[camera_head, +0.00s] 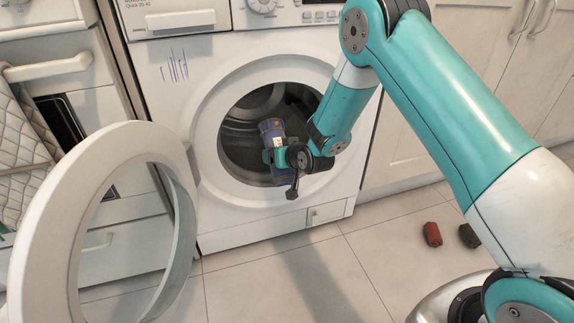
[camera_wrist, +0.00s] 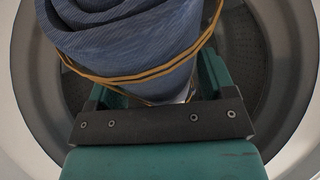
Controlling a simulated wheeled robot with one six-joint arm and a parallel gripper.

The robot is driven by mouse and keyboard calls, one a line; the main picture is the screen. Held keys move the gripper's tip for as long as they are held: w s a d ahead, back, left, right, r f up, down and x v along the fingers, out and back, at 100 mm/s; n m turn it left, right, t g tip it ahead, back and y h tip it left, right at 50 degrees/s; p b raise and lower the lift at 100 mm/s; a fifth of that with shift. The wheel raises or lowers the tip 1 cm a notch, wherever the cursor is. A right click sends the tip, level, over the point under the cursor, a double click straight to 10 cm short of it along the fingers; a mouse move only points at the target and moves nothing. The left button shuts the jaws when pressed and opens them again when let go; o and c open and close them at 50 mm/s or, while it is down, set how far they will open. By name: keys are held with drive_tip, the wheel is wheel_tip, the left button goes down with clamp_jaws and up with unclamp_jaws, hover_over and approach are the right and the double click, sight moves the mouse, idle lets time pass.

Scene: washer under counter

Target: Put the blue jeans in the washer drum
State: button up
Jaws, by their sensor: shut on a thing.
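The blue jeans (camera_wrist: 130,50) are a rolled blue bundle with tan stitching bands, filling the upper part of the wrist view. In the head view the jeans (camera_head: 270,129) show as a small blue roll at the drum opening. My gripper (camera_head: 276,152) is shut on the jeans, with its jaws on either side of the roll. The washer (camera_head: 215,220) is white and its round door (camera_head: 40,240) stands wide open to the left. The gripper and jeans are in front of or just within the dark drum (camera_head: 240,150); the exact depth is hard to tell. The wrist view shows the drum (camera_wrist: 255,50) around the jeans.
A red roll (camera_head: 432,234) and a dark roll (camera_head: 469,236) lie on the tiled floor at right. The open door takes up the left foreground. A quilted cloth (camera_head: 25,150) hangs at far left. White cabinets (camera_head: 440,110) stand right of the washer.

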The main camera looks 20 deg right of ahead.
drive_tip(key=w+a+f+b, duration=0.1)
drive_tip(key=w+a+b, duration=0.1)
drive_tip(key=w, duration=0.5)
drive_tip(key=w+a+f+b, duration=0.1)
drive_tip(key=w+b, duration=0.4)
drive_tip(key=w, duration=0.3)
drive_tip(key=shift+w+a+f, duration=0.2)
drive_tip(key=shift+a+f, duration=0.05)
drive_tip(key=shift+a, duration=0.1)
drive_tip(key=o, duration=1.3)
drive_tip(key=shift+s+f, duration=0.1)
drive_tip(key=shift+f, duration=0.05)
